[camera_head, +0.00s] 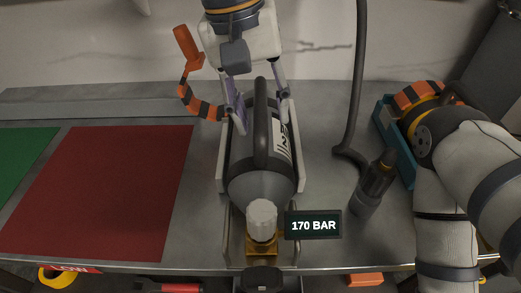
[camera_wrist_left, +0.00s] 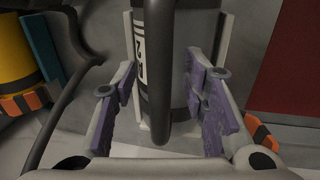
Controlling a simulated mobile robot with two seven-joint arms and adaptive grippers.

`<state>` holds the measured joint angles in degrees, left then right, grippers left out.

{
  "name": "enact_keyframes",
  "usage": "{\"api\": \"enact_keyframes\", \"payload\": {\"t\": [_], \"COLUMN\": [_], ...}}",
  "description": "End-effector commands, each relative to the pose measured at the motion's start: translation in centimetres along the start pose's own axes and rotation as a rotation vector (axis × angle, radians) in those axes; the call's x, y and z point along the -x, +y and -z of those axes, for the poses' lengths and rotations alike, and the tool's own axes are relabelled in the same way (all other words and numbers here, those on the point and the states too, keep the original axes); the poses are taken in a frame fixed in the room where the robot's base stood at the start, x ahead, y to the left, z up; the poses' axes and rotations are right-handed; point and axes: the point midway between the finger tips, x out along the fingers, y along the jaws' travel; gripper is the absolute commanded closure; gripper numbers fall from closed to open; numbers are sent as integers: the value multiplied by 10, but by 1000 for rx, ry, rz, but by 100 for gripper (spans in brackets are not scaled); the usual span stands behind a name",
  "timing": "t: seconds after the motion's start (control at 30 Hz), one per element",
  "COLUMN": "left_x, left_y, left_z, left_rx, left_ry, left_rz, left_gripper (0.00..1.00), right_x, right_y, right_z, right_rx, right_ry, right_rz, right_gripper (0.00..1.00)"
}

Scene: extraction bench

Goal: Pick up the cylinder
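The cylinder (camera_head: 262,183) is grey and dark with a white label and a long dark handle (camera_head: 261,125) along its top. It lies in a white cradle (camera_head: 221,165) on the bench, with its pale valve knob and brass fitting (camera_head: 262,225) toward the front. My left gripper (camera_head: 259,112) is over its far end, fingers apart on either side of the handle. In the left wrist view the purple finger pads (camera_wrist_left: 168,100) stand open, with gaps to the handle (camera_wrist_left: 158,80) between them. My right arm comes in at the right; its gripper does not show.
A display (camera_head: 313,225) reads 170 BAR. A red mat (camera_head: 105,190) and a green mat (camera_head: 25,160) lie clear at left. A dark bottle (camera_head: 375,182), a hose (camera_head: 358,90) and a blue tray (camera_head: 383,122) are at right. An orange-black striped piece (camera_head: 200,105) hangs beside my left gripper.

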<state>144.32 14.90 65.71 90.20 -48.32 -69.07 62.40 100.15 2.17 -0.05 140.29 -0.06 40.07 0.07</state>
Motion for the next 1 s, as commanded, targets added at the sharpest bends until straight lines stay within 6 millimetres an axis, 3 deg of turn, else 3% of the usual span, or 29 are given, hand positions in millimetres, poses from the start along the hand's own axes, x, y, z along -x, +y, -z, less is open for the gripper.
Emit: {"api": "enact_keyframes", "payload": {"t": [0.17, 0.33, 0.37, 0.83, 1.0], "left_x": [1, 1, 1, 5, 16], "left_y": [0, 0, 0, 2, 4], "left_z": [0, 0, 0, 1, 1], "left_rx": [0, 0, 0, 0, 1], "left_ry": [3, 2, 2, 7, 10], "left_rz": [-1, 0, 0, -5, -4], "left_gripper": [60, 97, 100, 100, 100], "right_x": [1, 1, 1, 1, 4], "right_y": [0, 0, 0, 0, 0], "right_z": [0, 0, 0, 1, 2], "right_rx": [0, 0, 0, 0, 0], "right_ry": [2, 2, 2, 3, 10], "right_rz": [0, 0, 0, 0, 0], "right_gripper": [59, 59, 59, 59, 59]}}
